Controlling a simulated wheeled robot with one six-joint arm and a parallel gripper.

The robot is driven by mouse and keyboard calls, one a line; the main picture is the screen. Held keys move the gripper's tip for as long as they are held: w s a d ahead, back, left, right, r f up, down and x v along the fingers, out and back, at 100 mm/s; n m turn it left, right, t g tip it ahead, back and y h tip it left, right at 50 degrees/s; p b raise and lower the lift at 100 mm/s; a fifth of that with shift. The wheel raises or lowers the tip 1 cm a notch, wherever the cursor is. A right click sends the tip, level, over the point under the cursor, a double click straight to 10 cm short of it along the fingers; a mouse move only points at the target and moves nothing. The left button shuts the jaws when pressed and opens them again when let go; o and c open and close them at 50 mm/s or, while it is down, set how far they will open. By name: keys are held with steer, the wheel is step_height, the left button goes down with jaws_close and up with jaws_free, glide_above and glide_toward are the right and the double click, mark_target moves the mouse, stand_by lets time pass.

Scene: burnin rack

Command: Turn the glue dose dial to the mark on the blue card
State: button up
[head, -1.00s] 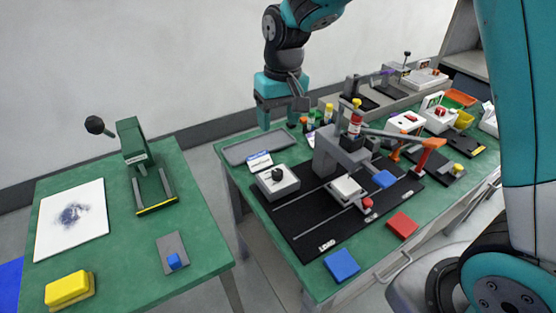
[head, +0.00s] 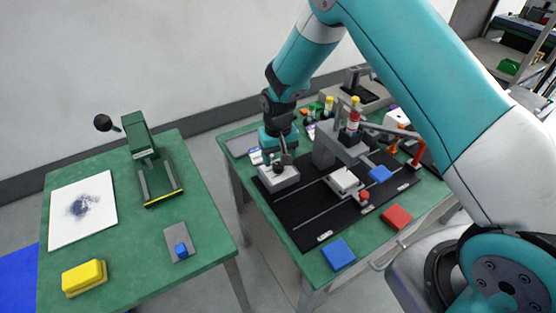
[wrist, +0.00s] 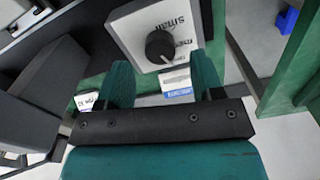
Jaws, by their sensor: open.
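The dose dial is a black knob (wrist: 160,45) on a white box; in the wrist view the box face (wrist: 125,28) carries the word "small" and another partly hidden word. In the head view the dial box (head: 282,180) sits at the left end of the black board. My gripper (wrist: 161,66) is open, its two teal fingers on either side of the knob's near side, with no clear contact. In the head view my gripper (head: 279,156) is just over the dial and partly hides it. The blue-and-white card (wrist: 177,88) shows between the fingers; its mark is too small to read.
The press with a red-and-yellow bottle (head: 353,115) stands right of the dial on the black board (head: 300,225). A grey tray (head: 238,145) lies behind it. Blue (head: 338,254) and red (head: 397,216) pads lie at the front. A gap separates the left green table (head: 140,245).

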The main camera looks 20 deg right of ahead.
mark_target(278, 165)
steer(key=shift+f, duration=1.6)
steer(key=shift+c, duration=0.2)
steer(key=c, duration=0.9)
steer(key=shift+n, duration=0.3)
steer(key=n+b, duration=0.1)
steer(key=n, duration=0.2)
steer(key=shift+n+b, duration=0.3)
steer(key=shift+b, duration=0.1)
steer(key=n+b, duration=0.1)
steer(key=n, duration=0.4)
steer(key=shift+n+b, duration=0.3)
steer(key=shift+b, duration=0.05)
